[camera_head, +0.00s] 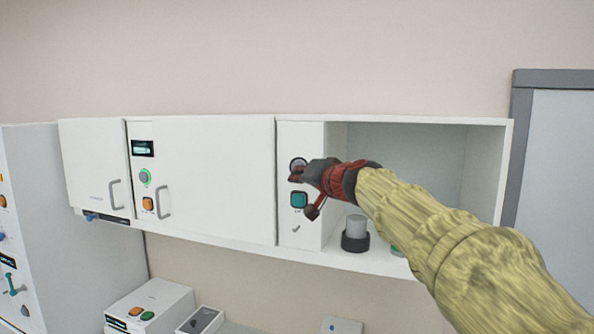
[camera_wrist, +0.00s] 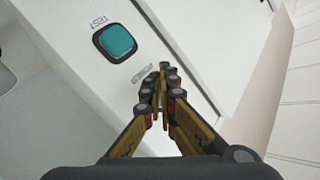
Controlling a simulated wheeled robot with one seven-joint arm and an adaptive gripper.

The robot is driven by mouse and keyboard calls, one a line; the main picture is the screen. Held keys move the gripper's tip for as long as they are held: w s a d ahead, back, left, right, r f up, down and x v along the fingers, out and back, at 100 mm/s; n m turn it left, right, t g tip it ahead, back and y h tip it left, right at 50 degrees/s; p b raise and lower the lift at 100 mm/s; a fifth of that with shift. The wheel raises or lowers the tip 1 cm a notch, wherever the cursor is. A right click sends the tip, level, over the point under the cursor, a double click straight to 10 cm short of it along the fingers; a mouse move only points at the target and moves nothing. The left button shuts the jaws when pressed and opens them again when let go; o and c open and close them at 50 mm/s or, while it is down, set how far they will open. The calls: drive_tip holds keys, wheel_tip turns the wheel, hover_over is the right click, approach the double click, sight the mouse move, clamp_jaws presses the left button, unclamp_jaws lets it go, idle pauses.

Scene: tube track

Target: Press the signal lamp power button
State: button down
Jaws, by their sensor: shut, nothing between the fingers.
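A white control panel (camera_head: 301,235) is on the left side of the open cupboard. A round dark-ringed control (camera_head: 298,163) is at its top, partly hidden by my gripper; its label cannot be read, so I cannot tell whether it is the power button. Below it is a teal square button (camera_head: 299,200), labelled TEST in the wrist view (camera_wrist: 117,40). My gripper (camera_head: 296,176) is shut and empty, its fingertips at the panel just below the round control. In the wrist view the closed fingertips (camera_wrist: 164,72) are beside the teal button; contact cannot be told.
The open cupboard holds a grey cylinder on a dark base (camera_head: 355,235) and a partly hidden green item (camera_head: 396,251). A closed white cupboard door (camera_head: 215,180) is left of the panel. A white box with buttons (camera_head: 150,306) stands below. A grey-framed board (camera_head: 560,180) is at right.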

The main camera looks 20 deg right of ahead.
drive_tip(key=shift+s, duration=0.1)
drive_tip(key=shift+s+a, duration=0.55)
drive_tip(key=shift+s, duration=0.2)
drive_tip(key=s+a, duration=0.2)
drive_tip(key=s, duration=0.1)
drive_tip(key=s+a, duration=0.1)
drive_tip(key=shift+s+a, duration=0.25)
drive_tip(key=shift+s, duration=0.15)
